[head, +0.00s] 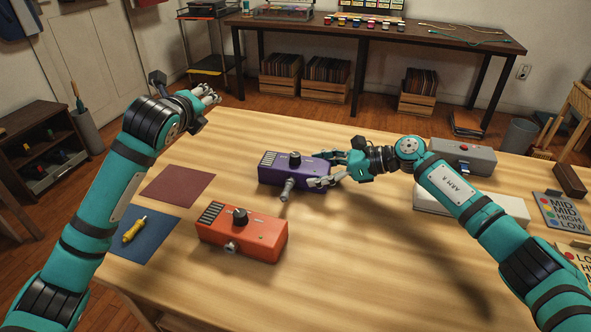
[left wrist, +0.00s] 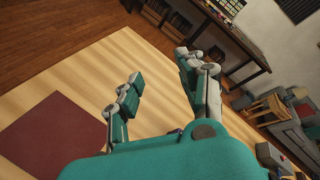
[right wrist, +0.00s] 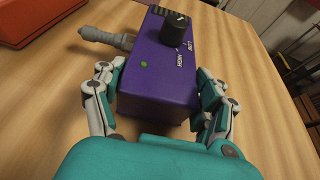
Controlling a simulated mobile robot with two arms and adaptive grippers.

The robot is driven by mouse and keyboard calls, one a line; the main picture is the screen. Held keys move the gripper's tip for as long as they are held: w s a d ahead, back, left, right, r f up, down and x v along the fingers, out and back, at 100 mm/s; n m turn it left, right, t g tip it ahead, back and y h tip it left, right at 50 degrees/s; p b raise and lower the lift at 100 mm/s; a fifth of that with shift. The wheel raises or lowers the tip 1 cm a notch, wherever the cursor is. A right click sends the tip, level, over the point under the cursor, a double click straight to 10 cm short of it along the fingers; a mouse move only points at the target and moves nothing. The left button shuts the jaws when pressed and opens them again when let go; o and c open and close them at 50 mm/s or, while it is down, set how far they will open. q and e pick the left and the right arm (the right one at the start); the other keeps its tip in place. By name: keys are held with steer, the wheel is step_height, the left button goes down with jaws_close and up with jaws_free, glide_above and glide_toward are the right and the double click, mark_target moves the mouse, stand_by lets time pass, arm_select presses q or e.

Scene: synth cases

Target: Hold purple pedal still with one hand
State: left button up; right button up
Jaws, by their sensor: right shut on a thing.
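The purple pedal (head: 285,172) sits upright on the wooden table, with a black knob on top and a grey plug sticking out of its near side. It fills the middle of the right wrist view (right wrist: 158,82), where a small green light shows. My right gripper (head: 325,170) is shut on the pedal's right end, with one finger along each long side; both fingers show in the right wrist view (right wrist: 160,100). My left gripper (head: 208,97) is raised over the table's far left edge, away from the pedal. In the left wrist view (left wrist: 158,85) its fingers are spread apart and empty.
An orange pedal (head: 243,236) stands in front of the purple one. A maroon mat (head: 178,187) and a blue mat (head: 135,240) with a yellow-handled tool (head: 134,230) lie at left. A grey pedal (head: 463,156) and a white box (head: 470,207) stand near my right arm.

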arm_select(q)
steer(key=s+d+m+g+h, duration=0.2)
steer(key=s+d+m, duration=0.15)
steer(key=d, duration=0.45)
steer(key=m+g+y, duration=0.2)
steer(key=m+g, duration=0.4)
steer(key=m, duration=0.2)
glide_toward(285, 192)
steer(key=x, duration=0.9)
steer(key=shift+w+d+f, duration=0.1)
steer(key=shift+d, duration=0.05)
jaws_close()
steer(key=shift+s+a, duration=0.25)
steer(key=shift+s, duration=0.4)
steer(key=shift+s+a, duration=0.2)
steer(key=shift+s, duration=0.4)
steer(key=shift+s+a, duration=0.25)
steer(key=shift+s, duration=0.4)
